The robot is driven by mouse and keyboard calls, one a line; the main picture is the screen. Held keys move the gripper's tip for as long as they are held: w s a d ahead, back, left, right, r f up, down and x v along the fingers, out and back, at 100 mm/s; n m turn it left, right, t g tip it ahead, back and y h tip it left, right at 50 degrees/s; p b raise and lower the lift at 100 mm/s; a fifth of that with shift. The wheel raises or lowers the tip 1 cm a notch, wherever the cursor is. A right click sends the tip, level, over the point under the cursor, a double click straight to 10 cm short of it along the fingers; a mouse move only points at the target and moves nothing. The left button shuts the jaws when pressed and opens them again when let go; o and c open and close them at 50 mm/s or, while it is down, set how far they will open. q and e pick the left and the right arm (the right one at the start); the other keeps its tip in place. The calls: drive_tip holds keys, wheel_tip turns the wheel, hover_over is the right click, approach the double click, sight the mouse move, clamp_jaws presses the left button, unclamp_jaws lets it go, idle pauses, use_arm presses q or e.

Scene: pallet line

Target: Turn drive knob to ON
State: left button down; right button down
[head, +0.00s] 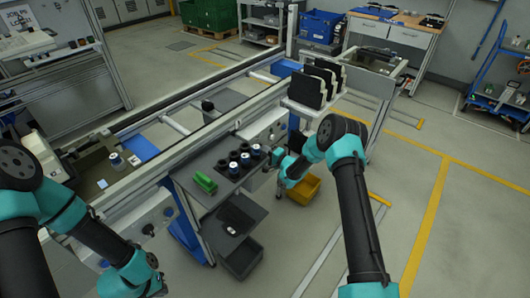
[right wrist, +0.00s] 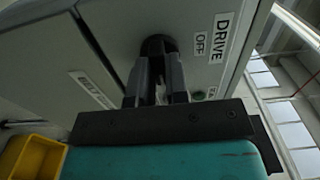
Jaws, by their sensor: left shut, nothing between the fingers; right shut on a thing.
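The drive knob (right wrist: 158,46) is black and sits on a grey panel (right wrist: 205,70) in the right wrist view. A DRIVE label (right wrist: 221,37) and an OFF label (right wrist: 200,43) are beside it; a smaller label lower down is partly cut off by my gripper. My right gripper (right wrist: 157,75) is shut on the knob, with its fingers hiding much of it, so I cannot tell which way it points. In the head view my right gripper (head: 279,160) is at the front of the line, small and partly hidden by its own wrist. My left arm's fingers are not visible at the bottom edge.
A shelf (head: 203,192) with a green item and several dark cups is left of my right gripper. A yellow bin (head: 304,190) is below it. Dark upright panels (head: 318,80) stand in a rack behind. Open floor (head: 450,210) lies to the right.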

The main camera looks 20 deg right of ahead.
idle(0.4)
drive_tip(key=c, duration=1.1)
unclamp_jaws()
drive_tip(key=shift+s+d, duration=0.1)
drive_tip(key=shift+s, duration=0.05)
drive_tip(key=v, duration=1.7)
drive_tip(key=s+a+f+n+g+h, duration=0.3)
drive_tip(key=s+a+f+g, duration=0.15)
drive_tip(key=s, duration=0.35)
drive_tip(key=s+a+f+n+g+h, duration=0.2)
drive_tip(key=s+a+f+n+g, duration=0.25)
drive_tip(key=s, duration=0.45)
drive_tip(key=s+a+g, duration=0.1)
drive_tip(key=s, duration=0.3)
drive_tip(key=s+a+r+n+g, duration=0.1)
drive_tip(key=s+a+g, duration=0.1)
drive_tip(key=s, duration=0.2)
drive_tip(key=s+a+r+n+g, duration=0.1)
drive_tip(key=s+g, duration=0.1)
drive_tip(key=s, duration=0.2)
drive_tip(key=shift+s+a+h, duration=0.15)
drive_tip(key=shift+a+h, duration=0.15)
drive_tip(key=shift+a, duration=0.1)
